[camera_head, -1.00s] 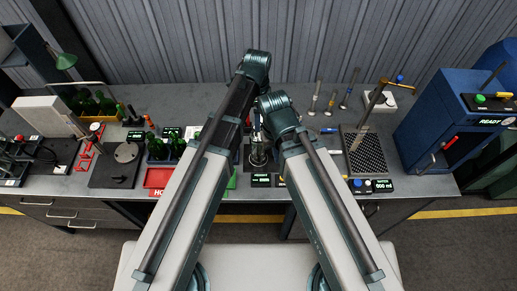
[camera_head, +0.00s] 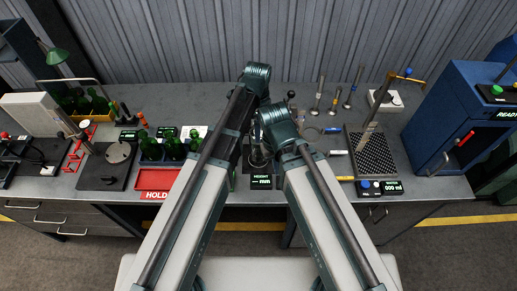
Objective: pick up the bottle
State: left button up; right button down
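Several green bottles are in view. Three stand in a row left of my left arm: one at the left (camera_head: 151,149), one in the middle (camera_head: 174,150) and one at the right (camera_head: 194,143), close beside the arm. More green bottles (camera_head: 83,106) stand in a yellow-edged crate further back at the left. I cannot tell which bottle the task means. My two arms reach forward over the bench, their dark joints near the middle. Both grippers are hidden behind the arms, so neither fingertips nor anything held can be seen.
A red HOLD sign (camera_head: 155,196) lies in front of the bottle row. A dark plate with a round disc (camera_head: 117,153) is to its left. A blue READY cabinet (camera_head: 440,140) stands at the right, beside a perforated plate (camera_head: 372,158). Several upright valve-like rods (camera_head: 335,101) stand at the back.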

pick_arm(q)
notch_tip(320, 180, down, 4)
jog(key=b, duration=0.3)
jog(key=shift+w+f+b, duration=0.1)
jog(key=shift+f+b, duration=0.05)
jog(key=shift+b, duration=0.15)
grip_shut()
